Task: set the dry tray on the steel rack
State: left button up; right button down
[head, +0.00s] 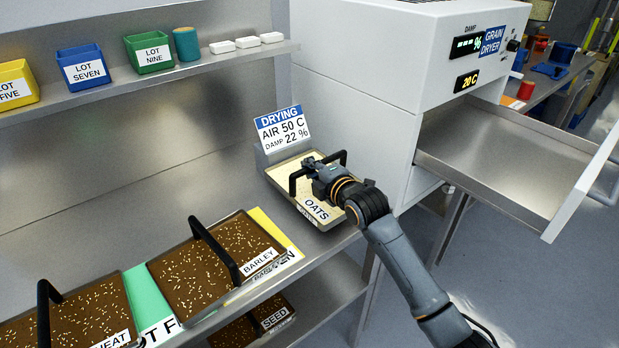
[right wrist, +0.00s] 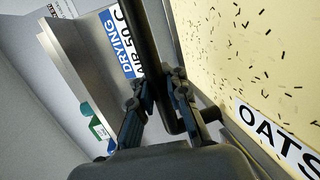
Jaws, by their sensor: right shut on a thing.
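The oats tray (head: 290,187) holds pale grain and has a black bar handle and an OATS label. It is at the right end of the steel rack (head: 342,240), in front of the drying sign (head: 283,130). I cannot tell whether its base touches the steel. My right gripper (head: 313,168) is over the tray, shut on its handle. In the right wrist view the fingers (right wrist: 160,98) are closed around the black handle (right wrist: 147,45), with the pale grain (right wrist: 245,50) to the right. My left gripper is not in view.
The barley tray (head: 212,262) and wheat tray (head: 85,312), both with brown contents, stand left on the rack. A seed tray (head: 255,322) is below. The grain dryer (head: 370,60) has its empty drawer (head: 500,155) pulled out at right. Lot bins (head: 82,65) line the upper shelf.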

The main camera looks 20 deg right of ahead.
aim_at(310, 188)
jog(key=shift+f, duration=1.45)
jog(key=c, duration=1.3)
grip_release()
jog(key=shift+f, duration=0.15)
jog(key=v, duration=1.2)
jog(key=shift+s, duration=0.1)
